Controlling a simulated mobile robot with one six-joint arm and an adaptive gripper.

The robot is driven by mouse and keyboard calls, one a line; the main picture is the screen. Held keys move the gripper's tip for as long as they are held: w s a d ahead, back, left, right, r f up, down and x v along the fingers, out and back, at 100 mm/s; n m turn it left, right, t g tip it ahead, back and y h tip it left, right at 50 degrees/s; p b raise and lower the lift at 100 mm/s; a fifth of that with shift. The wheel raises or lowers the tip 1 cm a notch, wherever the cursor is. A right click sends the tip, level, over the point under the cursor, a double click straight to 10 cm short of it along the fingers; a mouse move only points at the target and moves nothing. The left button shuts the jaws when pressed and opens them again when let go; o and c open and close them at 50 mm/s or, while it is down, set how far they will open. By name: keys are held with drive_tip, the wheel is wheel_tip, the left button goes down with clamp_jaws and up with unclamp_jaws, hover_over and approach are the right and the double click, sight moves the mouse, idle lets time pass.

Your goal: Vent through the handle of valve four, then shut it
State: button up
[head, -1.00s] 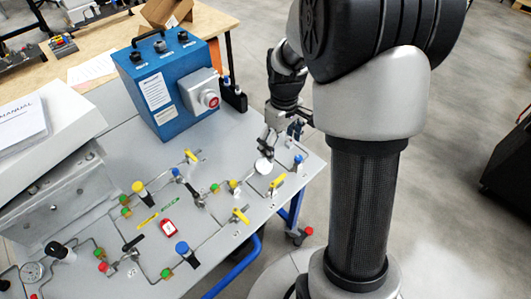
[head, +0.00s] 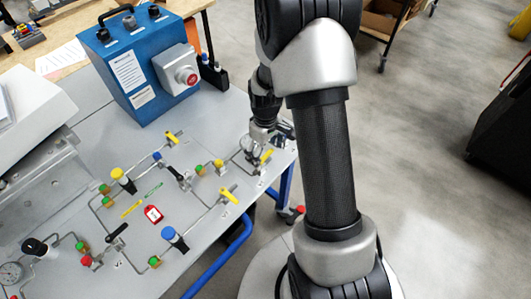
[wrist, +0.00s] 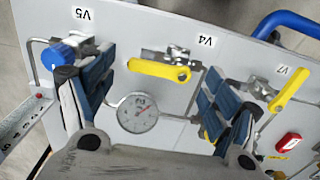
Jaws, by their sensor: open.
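Valve four, labelled V4 in the wrist view, has a yellow lever handle (wrist: 150,69) lying roughly along its metal body (wrist: 179,54). In the head view the handle (head: 266,157) is near the panel's right edge, just below my gripper (head: 254,142). In the wrist view my open gripper (wrist: 158,63) points at the panel, with one finger on each side of the V4 handle. Nothing is held. I cannot tell whether the fingers touch the handle.
A round gauge (wrist: 137,113) sits between the fingers. The blue-knobbed V5 (wrist: 58,53) is by the left finger, and V7's yellow lever (wrist: 290,90) is to the right.

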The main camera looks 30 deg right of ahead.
drive_tip(key=shift+f, duration=0.15)
drive_tip(key=c, duration=1.1)
drive_tip(key=shift+o, duration=0.2)
drive_tip(key=shift+s+m, duration=0.1)
drive_tip(key=shift+m, duration=0.2)
drive_tip(key=m, duration=0.3)
drive_tip(key=shift+s+m+p, duration=0.35)
drive_tip(key=shift+s+m, duration=0.05)
drive_tip(key=m, duration=0.2)
drive_tip(key=s+m, duration=0.1)
drive_tip(key=m, duration=0.4)
drive_tip(key=m+p, duration=0.1)
drive_tip(key=m, duration=0.1)
drive_tip(key=shift+s+a, duration=0.35)
drive_tip(key=shift+s, duration=0.05)
drive_tip(key=shift+s+a+m, duration=0.15)
drive_tip(key=shift+a+m, duration=0.05)
drive_tip(key=shift+m, duration=0.9)
drive_tip(key=shift+s+a+m, duration=0.1)
drive_tip(key=shift+a+m, duration=0.1)
drive_tip(key=shift+m, duration=0.9)
